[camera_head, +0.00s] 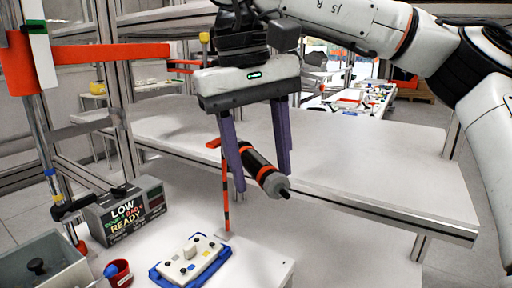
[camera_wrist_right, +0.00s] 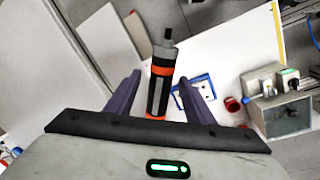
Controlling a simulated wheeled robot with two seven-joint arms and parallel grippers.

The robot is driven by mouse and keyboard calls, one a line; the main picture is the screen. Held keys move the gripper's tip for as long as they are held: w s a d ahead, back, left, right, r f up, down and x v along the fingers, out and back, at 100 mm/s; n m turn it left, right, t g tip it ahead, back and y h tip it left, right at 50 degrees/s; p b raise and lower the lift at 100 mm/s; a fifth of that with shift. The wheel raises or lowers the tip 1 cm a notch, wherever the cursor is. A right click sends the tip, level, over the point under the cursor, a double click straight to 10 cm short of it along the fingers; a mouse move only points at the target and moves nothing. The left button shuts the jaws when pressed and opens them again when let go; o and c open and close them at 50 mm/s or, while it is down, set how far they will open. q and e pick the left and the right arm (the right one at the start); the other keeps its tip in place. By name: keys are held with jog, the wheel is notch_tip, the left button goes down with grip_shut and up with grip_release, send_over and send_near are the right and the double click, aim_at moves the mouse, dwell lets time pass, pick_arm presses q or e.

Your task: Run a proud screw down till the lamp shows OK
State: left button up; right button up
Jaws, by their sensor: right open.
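A black and orange screwdriver tool (camera_head: 266,174) is tilted, with its dark tip toward the lower right. My right gripper (camera_head: 262,180) is open, with its purple fingers on either side of the tool. In the wrist view the tool (camera_wrist_right: 160,85) also shows between the two spread fingers (camera_wrist_right: 159,80), with visible gaps beside it. A grey box (camera_head: 126,215) at the left has a display reading LOW and READY. A white plate with small knobs or screws (camera_head: 190,258) sits in a blue holder (camera_head: 157,277) on the table; I cannot tell which screw stands proud.
A thin orange and black stand (camera_head: 226,205) rises behind the plate, beside the tool. A red cup (camera_head: 119,273) and a grey bin (camera_head: 45,270) stand at the lower left. A long white table (camera_head: 370,170) behind is mostly clear.

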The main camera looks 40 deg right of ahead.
jog(key=shift+d+f, duration=0.1)
jog(key=shift+f, duration=0.5)
pick_arm(q)
jog(key=shift+w+r, duration=0.15)
jog(key=shift+w, duration=0.25)
pick_arm(e)
jog(key=shift+f, duration=0.1)
grip_shut()
jog(key=c, duration=0.9)
grip_release()
grip_shut()
pick_arm(q)
jog(key=shift+s+f, duration=0.3)
jog(key=shift+s, duration=0.05)
